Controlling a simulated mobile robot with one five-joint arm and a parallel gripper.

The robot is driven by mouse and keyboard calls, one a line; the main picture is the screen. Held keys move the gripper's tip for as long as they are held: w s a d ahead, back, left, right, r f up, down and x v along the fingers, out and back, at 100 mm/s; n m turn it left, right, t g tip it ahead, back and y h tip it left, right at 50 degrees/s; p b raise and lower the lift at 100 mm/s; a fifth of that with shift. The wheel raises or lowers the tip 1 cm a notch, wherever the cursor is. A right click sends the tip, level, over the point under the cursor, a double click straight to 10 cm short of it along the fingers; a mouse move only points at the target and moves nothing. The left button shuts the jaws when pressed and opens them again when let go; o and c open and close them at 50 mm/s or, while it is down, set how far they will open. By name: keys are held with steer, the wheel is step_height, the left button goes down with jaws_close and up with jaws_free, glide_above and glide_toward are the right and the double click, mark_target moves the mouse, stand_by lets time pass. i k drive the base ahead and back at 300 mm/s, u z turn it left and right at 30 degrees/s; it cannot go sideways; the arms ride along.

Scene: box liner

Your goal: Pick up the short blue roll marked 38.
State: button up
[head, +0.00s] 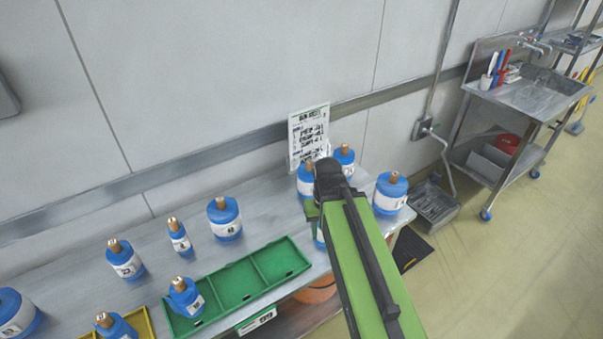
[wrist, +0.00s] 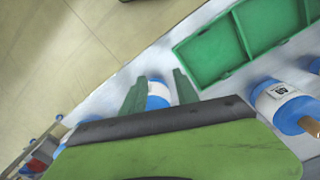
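Several blue-and-white rolls with copper-coloured tops stand on the steel table. Their labels are too small to read surely, so I cannot tell which is marked 38. My gripper (wrist: 159,84) is open, its two green fingers apart. A short blue-and-white roll (wrist: 158,93) shows between the fingers in the wrist view; its label does not show and contact cannot be judged. In the head view my arm hides most of the roll (head: 320,236) under my gripper.
Other rolls stand close around my gripper, one to the right (head: 390,194). A printed sign (head: 309,137) stands behind them. The table's front edge is close.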

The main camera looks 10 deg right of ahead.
mark_target(305, 179)
steer(key=u, duration=0.95)
steer(key=k, duration=0.1)
steer(key=u, duration=2.7)
steer(key=k, duration=2.1)
steer(key=z, duration=1.1)
steer(key=i, duration=0.95)
steer(key=u, duration=0.1)
